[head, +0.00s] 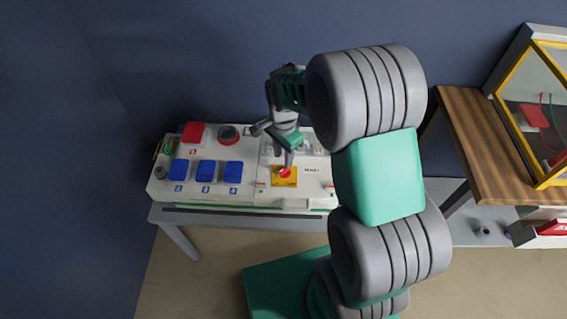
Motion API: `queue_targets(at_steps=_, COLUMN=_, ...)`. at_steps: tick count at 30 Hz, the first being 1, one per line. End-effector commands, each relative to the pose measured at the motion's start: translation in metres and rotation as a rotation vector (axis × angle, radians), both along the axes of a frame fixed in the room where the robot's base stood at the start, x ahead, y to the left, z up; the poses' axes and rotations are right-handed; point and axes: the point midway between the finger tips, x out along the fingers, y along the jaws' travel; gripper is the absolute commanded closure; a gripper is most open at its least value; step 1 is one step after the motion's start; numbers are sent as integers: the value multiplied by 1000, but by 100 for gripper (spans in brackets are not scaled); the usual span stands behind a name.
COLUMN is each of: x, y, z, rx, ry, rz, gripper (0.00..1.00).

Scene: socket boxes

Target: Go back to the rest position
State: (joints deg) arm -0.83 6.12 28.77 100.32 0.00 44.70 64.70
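My gripper (287,158) is over the white control box, with its fingertips pointing down just above or at a red button on a yellow plate (289,182). I cannot tell whether the fingers touch the button, or whether they are open or shut. The white control box (247,194) stands on a grey table against the blue wall. My arm covers its right part.
Blue buttons (205,171) and a red button (193,132) sit on the box's left half, near a dark round knob (228,134). A wooden table (478,135) with a yellow-framed case (538,110) stands at right. Floor shows in front.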

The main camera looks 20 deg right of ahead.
Motion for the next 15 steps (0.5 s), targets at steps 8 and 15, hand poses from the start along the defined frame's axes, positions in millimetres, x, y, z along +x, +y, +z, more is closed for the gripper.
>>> queue_targets(at_steps=8, x=0, y=0, z=19, rx=0, ry=1, rz=0, gripper=66)
queue_targets(at_steps=15, x=0, y=0, z=18, rx=0, ry=1, rz=0, gripper=66)
